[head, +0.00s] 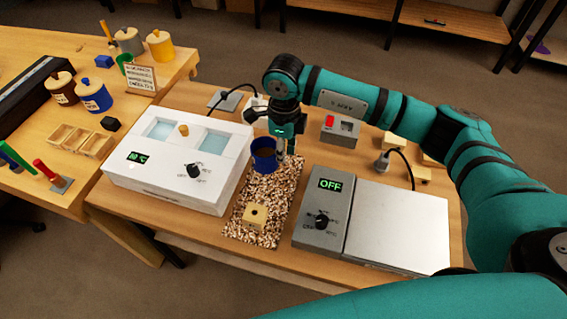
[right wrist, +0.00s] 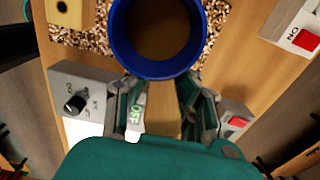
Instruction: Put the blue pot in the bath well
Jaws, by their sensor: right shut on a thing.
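The blue pot (head: 263,158) is open-topped and upright at the back end of the speckled mat, just right of the bath. My right gripper (head: 287,148) is shut on its right side. In the right wrist view the fingers (right wrist: 168,100) meet the near side of the blue pot (right wrist: 122,58), whose inside looks brown. I cannot tell if its base touches the mat. The white bath (head: 215,185) has two pale-blue wells: a left one (head: 160,129) and a right one (head: 216,143). A yellowish knob stands between them. My left gripper is out of view.
A wooden block with a hole (head: 255,217) sits on the speckled mat (head: 275,196). A grey hotplate (head: 400,228) reading OFF stands right. A grey box with a red switch (head: 340,131) is behind. Lidded jars, including a blue one (head: 94,97), stand on the left table.

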